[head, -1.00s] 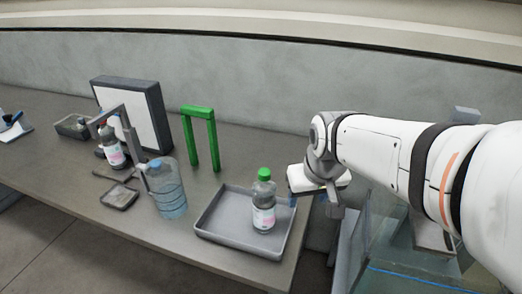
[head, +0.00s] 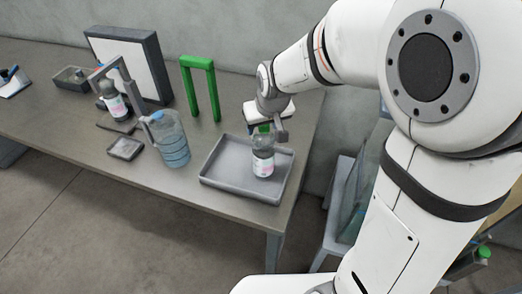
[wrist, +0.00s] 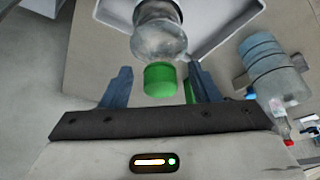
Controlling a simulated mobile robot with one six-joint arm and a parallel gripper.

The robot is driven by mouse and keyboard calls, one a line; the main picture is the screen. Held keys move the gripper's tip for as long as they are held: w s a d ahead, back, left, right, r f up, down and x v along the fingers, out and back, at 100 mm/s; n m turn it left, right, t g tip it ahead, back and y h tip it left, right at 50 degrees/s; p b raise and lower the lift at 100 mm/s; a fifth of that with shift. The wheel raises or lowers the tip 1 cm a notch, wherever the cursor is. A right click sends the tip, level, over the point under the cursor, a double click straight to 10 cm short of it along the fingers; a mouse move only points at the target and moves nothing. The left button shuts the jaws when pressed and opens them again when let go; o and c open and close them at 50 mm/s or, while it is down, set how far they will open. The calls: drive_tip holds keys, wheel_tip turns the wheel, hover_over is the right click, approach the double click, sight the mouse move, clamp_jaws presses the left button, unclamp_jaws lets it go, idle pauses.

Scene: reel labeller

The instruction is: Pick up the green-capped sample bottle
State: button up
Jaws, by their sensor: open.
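The green-capped sample bottle (head: 263,158) stands upright in the grey tray (head: 222,186) near the right end of the bench, with a pink and white label. My gripper (head: 264,129) is at its top, and the cap is partly hidden by it in the head view. In the wrist view the green cap (wrist: 159,80) lies between the two blue fingers of my gripper (wrist: 158,84), with a gap on each side. The fingers are open, and the bottle's clear shoulder (wrist: 160,38) shows beyond the cap.
A large blue-tinted water jug (head: 170,140) stands left of the tray. A green frame (head: 201,88) stands behind them. Another labelled bottle (head: 115,104) stands by a white panel (head: 122,65) farther left. A glass tank (head: 357,190) is right of the bench.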

drive_tip(key=shift+c, duration=0.4)
drive_tip(key=shift+s, duration=0.1)
clamp_jaws()
drive_tip(key=shift+f, duration=0.1)
idle(0.3)
